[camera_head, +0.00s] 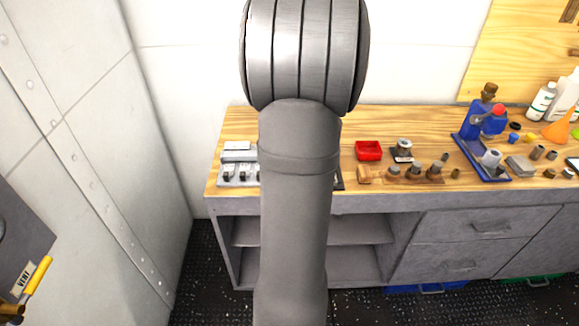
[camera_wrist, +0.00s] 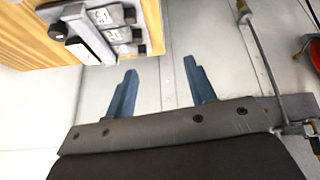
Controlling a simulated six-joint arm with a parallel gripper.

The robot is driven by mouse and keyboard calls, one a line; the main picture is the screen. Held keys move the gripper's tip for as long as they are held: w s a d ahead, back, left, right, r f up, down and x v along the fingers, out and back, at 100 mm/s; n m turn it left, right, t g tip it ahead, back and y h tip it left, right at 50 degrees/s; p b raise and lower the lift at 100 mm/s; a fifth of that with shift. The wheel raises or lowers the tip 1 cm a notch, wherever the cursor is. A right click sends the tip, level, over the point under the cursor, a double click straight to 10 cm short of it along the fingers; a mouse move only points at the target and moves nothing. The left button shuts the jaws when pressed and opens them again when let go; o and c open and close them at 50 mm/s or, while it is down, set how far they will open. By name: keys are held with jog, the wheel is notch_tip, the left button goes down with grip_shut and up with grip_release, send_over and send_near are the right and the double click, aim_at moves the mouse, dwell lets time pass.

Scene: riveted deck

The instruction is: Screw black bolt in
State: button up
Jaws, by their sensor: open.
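I cannot make out for certain which piece is the black bolt. A light grey fixture (camera_head: 238,172) with several small black parts along its front stands at the left end of the wooden bench (camera_head: 240,123). My arm hides its right side. The fixture also shows in the wrist view (camera_wrist: 93,42), tilted at the top left, with dark ends and marked plates. My gripper (camera_wrist: 160,64) is open in the wrist view, its two blue fingers apart with nothing between them. The fixture is beyond and left of the fingers. My gripper cannot be seen in the head view.
A red tray (camera_head: 368,151), a wooden rack (camera_head: 400,174) with several dark-topped pieces and a blue stand (camera_head: 470,135) are on the bench. White bottles (camera_head: 541,101) and an orange funnel (camera_head: 558,131) stand far right.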

jog(key=w+d+r+n+h, duration=0.1)
jog(key=w+d+r+h, duration=0.4)
jog(key=w+h, duration=0.1)
jog(key=f, duration=1.7)
jog(key=shift+s+f, duration=0.2)
jog(key=c, duration=1)
